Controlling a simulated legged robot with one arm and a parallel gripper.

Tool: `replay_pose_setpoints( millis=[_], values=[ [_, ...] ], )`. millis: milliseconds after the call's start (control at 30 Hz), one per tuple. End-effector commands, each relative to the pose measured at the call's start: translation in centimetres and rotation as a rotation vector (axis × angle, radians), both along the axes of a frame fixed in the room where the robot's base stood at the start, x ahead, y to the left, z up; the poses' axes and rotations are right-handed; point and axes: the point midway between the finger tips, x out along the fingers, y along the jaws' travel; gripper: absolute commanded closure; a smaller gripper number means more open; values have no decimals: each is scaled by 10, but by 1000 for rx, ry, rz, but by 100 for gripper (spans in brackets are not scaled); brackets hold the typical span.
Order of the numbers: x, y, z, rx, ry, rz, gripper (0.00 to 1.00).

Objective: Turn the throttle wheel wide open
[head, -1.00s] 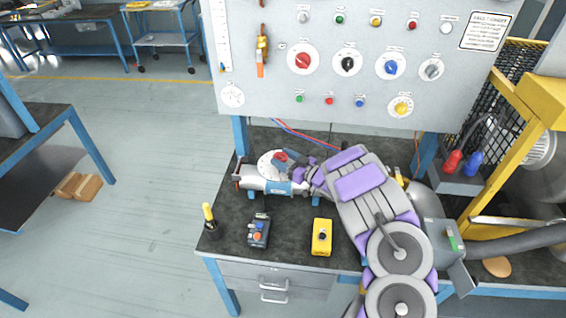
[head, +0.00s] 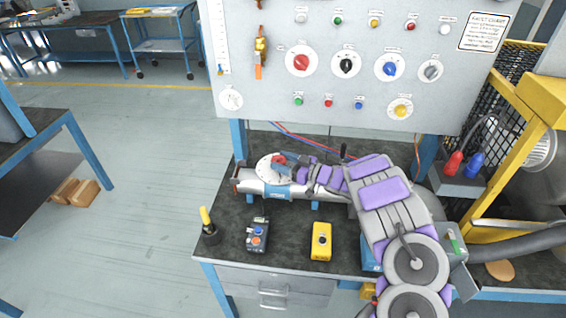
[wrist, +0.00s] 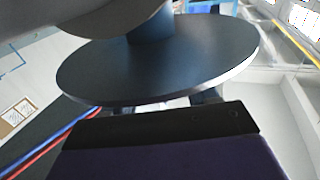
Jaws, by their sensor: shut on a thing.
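The throttle wheel assembly stands on the dark bench, left of my arm. Its round white dial (head: 264,171) sits on a grey pipe body (head: 250,187) with a light-blue band. A small red part (head: 279,160) shows above the dial. My gripper (head: 285,163) reaches in from the right and is shut on the throttle wheel at this red part. My fingers hide much of the wheel, so its exact angle cannot be told. In the wrist view a dark flat disc (wrist: 160,75) on a blue stem fills the middle, close to my dark jaw.
A panel (head: 320,110) with several knobs and lamps rises behind the bench. A grey control box (head: 257,236), a yellow box (head: 321,240) and a yellow-handled tool (head: 207,220) stand in front of the wheel. A yellow frame (head: 515,150) stands at the right.

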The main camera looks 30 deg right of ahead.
Motion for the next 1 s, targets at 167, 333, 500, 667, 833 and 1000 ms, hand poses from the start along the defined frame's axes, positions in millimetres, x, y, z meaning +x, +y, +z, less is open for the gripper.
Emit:
replay_pose_setpoints(
  millis=[167,333,500,667,833,1000],
  values=[
    [0,-1,0,1,-1,-4,29],
    [-1,0,1,1,-2,-2,16],
    [-1,1,1,0,-1,-1,16],
    [-7,-4,1,0,-1,-2,16],
    [-29,-22,1,2,0,-7,16],
    [-60,-45,1,3,0,-7,16]
  ],
)
